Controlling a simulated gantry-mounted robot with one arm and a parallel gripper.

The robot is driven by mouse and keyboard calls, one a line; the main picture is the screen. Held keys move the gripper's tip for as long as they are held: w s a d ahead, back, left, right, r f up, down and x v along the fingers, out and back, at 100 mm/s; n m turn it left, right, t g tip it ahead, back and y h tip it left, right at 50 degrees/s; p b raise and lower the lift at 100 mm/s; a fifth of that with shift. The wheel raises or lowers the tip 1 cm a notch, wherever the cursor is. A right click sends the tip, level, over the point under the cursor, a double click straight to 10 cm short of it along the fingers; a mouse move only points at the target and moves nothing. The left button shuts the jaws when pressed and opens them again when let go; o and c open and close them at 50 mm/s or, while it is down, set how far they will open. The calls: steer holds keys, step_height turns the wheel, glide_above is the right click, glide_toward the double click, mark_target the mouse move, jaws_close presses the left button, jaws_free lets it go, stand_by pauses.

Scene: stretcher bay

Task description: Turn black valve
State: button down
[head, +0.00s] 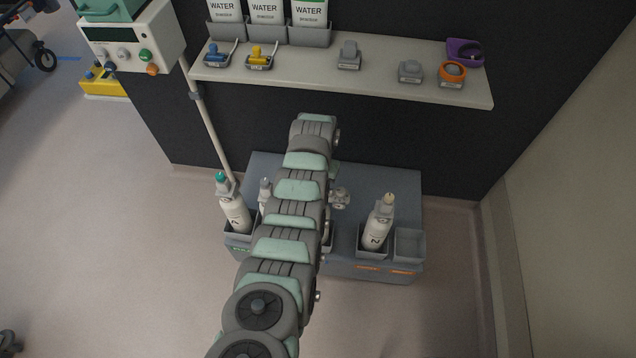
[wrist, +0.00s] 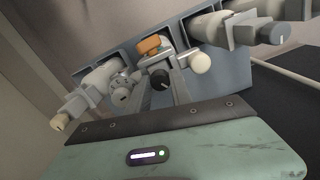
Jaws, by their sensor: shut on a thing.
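In the wrist view, a black valve knob (wrist: 162,80) with a pale pointer mark sits in the middle, below an orange part (wrist: 151,45) and beside a round cream-coloured fitting (wrist: 200,62). My gripper (wrist: 166,88) reaches to the black knob, and its narrow grey fingers are shut on it. The fingertips show only in part. In the head view, my arm hides the gripper and the black valve. The grey-blue box (head: 375,187) that holds the bottles shows on both sides of my arm.
A white bottle with a teal cap (head: 235,213) stands left of my arm; another bottle (head: 378,226) stands right, beside an empty compartment (head: 409,246). A shelf (head: 310,72) with water packs and small fittings runs above.

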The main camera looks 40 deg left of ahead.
steer(key=n, duration=0.4)
steer(key=shift+n, duration=0.3)
steer(key=n, duration=0.3)
steer(key=shift+w+d+n, duration=0.1)
steer(key=shift+d+n, duration=0.05)
steer(key=shift+n, duration=0.25)
steer(key=n+b, duration=0.2)
steer(key=n, duration=0.2)
steer(key=shift+f, duration=0.15)
steer(key=n+b, duration=0.2)
steer(key=n, duration=0.2)
steer(key=shift+n+b, duration=0.3)
steer(key=shift+b, duration=0.1)
steer(key=c, duration=1.1)
jaws_free()
steer(key=shift+c, duration=0.2)
steer(key=shift+r, duration=0.2)
